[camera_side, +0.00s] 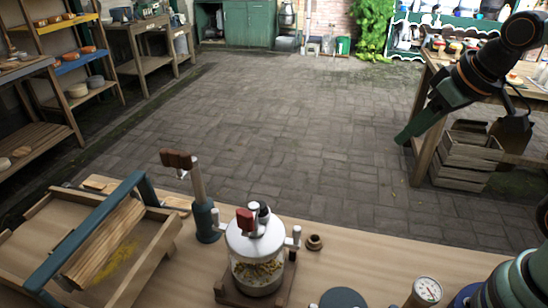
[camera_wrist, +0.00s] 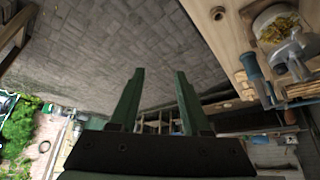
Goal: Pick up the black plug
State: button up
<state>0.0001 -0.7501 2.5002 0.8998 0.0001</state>
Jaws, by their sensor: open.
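A glass jar churn (camera_side: 255,258) with a white lid stands on a wooden base at the front of the workbench. A small black piece that looks like the black plug (camera_side: 264,211) is on its lid, beside a red-brown knob (camera_side: 245,221). My gripper (camera_side: 403,138) is raised at the upper right, well away from the churn. In the wrist view my gripper (camera_wrist: 160,72) shows two green fingers spread apart with nothing between them. The jar (camera_wrist: 275,25) is at the upper right there; I cannot make out the black plug in that view.
A blue-green upright with a wooden handle (camera_side: 198,185) stands left of the churn. A wooden tray (camera_side: 150,265) is farther left. A small brown ring (camera_side: 314,242), a dark disc (camera_side: 343,298) and a gauge (camera_side: 427,290) are to the right. Paved floor lies beyond the bench.

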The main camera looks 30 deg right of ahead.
jog(key=shift+o, duration=1.1)
notch_tip(320, 180, up, 3)
jog(key=n+g, duration=0.6)
jog(key=n, duration=1.2)
send_over(261, 204)
jog(key=f, duration=0.6)
jog(key=shift+s+d+f, duration=0.1)
jog(key=shift+d+f, duration=0.05)
jog(key=shift+d, duration=0.05)
jog(key=shift+a+f, duration=0.15)
jog(key=shift+f, duration=2.35)
